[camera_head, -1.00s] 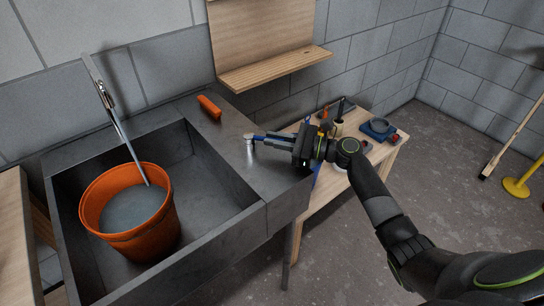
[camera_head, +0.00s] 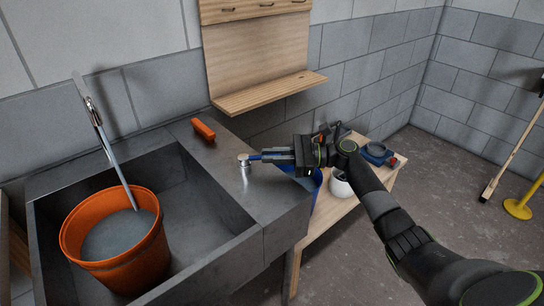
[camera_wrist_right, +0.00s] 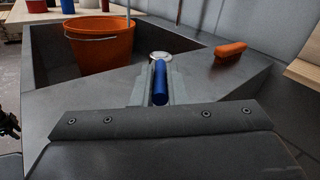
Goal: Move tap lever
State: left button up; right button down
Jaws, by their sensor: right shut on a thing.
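The tap is a short metal post (camera_head: 245,166) standing on the right ledge of the grey sink. Its blue lever (camera_head: 256,157) points right from the top of the post. My right gripper (camera_head: 268,156) is shut on the lever, coming from the right. In the right wrist view the blue lever (camera_wrist_right: 160,84) lies between the fingers, with the round tap head (camera_wrist_right: 160,56) just beyond the tips. Part of the lever is hidden by the fingers in the head view.
An orange brush-like block (camera_head: 203,130) lies on the ledge. A wooden shelf (camera_head: 270,92) hangs behind. A low wooden bench (camera_head: 333,209) with items stands right.

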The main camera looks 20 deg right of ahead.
jog(key=c, duration=1.5)
grip_release()
jog(key=shift+o, duration=0.2)
jog(key=b+v, duration=0.3)
jog(key=v, duration=1.4)
jog(key=shift+d, duration=0.2)
jog(key=shift+s+f, duration=0.1)
